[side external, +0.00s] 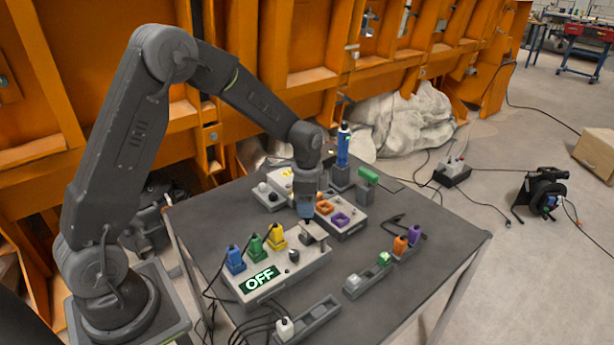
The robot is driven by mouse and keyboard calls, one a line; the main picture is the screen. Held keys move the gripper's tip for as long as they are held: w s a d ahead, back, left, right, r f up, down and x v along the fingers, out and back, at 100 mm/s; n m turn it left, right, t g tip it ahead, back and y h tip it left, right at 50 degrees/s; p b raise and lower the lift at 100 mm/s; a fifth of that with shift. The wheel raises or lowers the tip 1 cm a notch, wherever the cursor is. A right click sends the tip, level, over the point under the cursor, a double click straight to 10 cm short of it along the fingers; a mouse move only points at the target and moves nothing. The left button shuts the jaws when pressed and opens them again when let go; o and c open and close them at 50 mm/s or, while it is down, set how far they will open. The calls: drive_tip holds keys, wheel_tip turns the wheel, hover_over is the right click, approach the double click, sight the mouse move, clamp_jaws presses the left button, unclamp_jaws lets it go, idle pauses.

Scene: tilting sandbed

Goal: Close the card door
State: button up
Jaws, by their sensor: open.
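My gripper (305,211) points down over the middle of the dark table, just above and behind the right end of a grey control box (298,266). Its jaws are small in this view and look open, with nothing seen between them. A small light grey flap (314,231) stands up from the right end of that box, close to the gripper; it may be the card door. I cannot tell its exact angle or whether the gripper touches it. The box has an "OFF" display (262,280) and blue, green and yellow plugs along its back edge.
A second box (351,224) with orange and purple square rings sits behind. A blue upright tool (343,147) and a green-topped block (367,177) stand at the back. Grey holders with green, orange and purple parts lie right. A white plug (285,328) and cables are in front.

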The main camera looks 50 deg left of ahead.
wheel_tip(320, 180, up, 10)
drive_tip(key=shift+r, duration=0.2)
drive_tip(key=s+d+r+n+t, duration=0.2)
drive_tip(key=s+d+r+n, duration=0.2)
drive_tip(key=s+r, duration=0.5)
drive_tip(key=s+d+n+t, duration=0.3)
drive_tip(key=s+n, duration=0.1)
drive_tip(key=s, duration=1)
drive_tip(key=shift+s+d+r+n+t, duration=0.2)
drive_tip(key=shift+n+t, duration=0.1)
drive_tip(key=shift+n, duration=0.1)
drive_tip(key=shift+o, duration=0.4)
drive_tip(key=shift+w, duration=0.2)
